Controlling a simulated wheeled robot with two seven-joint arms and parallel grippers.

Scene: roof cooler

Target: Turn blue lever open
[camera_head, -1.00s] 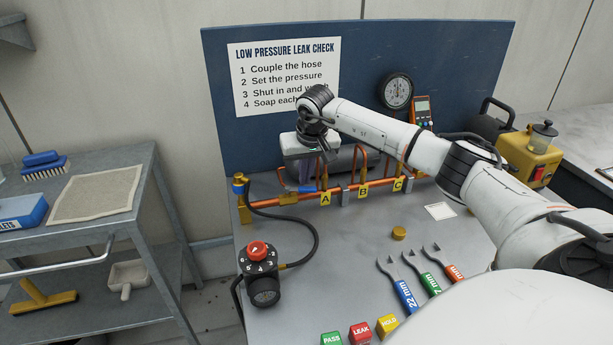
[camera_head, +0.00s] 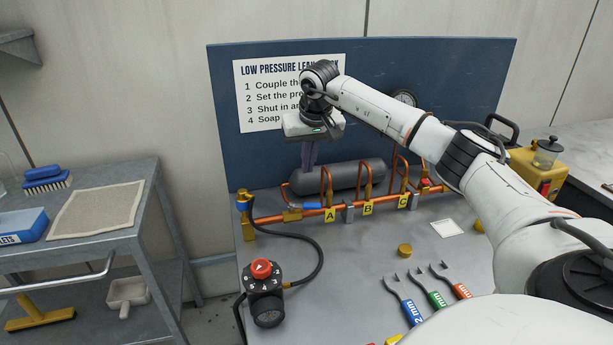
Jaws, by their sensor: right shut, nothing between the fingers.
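The blue lever (camera_head: 311,206) lies along the copper pipe (camera_head: 377,206), pointing right from the brass valve body (camera_head: 291,215) toward tag A. It is roughly in line with the pipe. My right gripper (camera_head: 309,167) hangs above the lever with its fingers pointing down. The fingers look shut and empty, and a gap shows between their tips and the lever. My left gripper is not in view.
A dark grey cylinder (camera_head: 345,176) lies behind the pipe, close to the gripper. Copper loops rise near tags A, B and C. A black hose (camera_head: 318,245) runs to the regulator with a red knob (camera_head: 261,268). Wrenches (camera_head: 437,292) lie in front.

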